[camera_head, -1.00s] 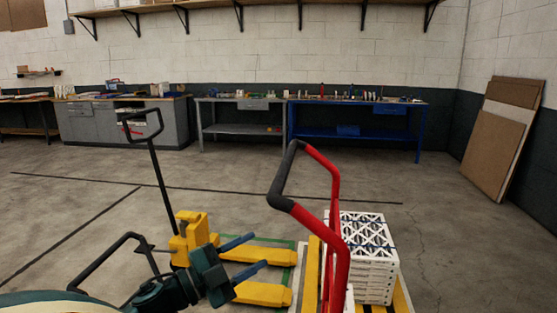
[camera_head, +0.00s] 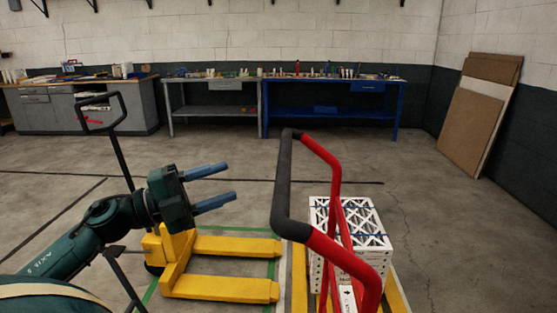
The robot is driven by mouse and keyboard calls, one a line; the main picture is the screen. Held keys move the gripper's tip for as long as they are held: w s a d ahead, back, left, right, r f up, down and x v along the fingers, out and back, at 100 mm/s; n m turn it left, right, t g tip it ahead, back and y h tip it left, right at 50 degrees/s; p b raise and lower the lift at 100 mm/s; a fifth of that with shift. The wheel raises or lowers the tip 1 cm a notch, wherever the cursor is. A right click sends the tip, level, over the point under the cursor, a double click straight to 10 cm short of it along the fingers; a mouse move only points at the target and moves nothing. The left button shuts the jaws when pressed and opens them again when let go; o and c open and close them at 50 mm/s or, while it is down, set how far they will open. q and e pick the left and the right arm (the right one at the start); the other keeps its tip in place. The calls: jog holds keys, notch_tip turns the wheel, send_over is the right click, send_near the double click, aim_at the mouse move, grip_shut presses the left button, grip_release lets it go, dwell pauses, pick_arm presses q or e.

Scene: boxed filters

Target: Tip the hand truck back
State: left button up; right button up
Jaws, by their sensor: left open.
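The hand truck (camera_head: 333,179) has a red tube frame and a black grip on its top bar, close in front of me right of centre. It looks upright. White lattice-topped boxed filters (camera_head: 372,230) are stacked behind its frame, with a blue strap across the top. My left gripper (camera_head: 220,185) is open and empty, its two blue fingers pointing right toward the black grip. A gap remains between the fingertips and the grip. My right gripper does not show. The hand truck's lower end is out of view.
A yellow pallet jack (camera_head: 220,289) with a black handle (camera_head: 103,113) stands left of the hand truck, under my left arm. Yellow strips (camera_head: 299,275) lie by the stack. Workbenches (camera_head: 330,85) line the back wall. Boards (camera_head: 475,125) lean at right. Floor between is clear.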

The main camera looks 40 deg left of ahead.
aim_at(283, 164)
pick_arm(q)
jog(key=shift+p+x, duration=0.8)
jog(key=shift+x, duration=5.65)
jog(key=shift+c, duration=0.4)
grip_shut()
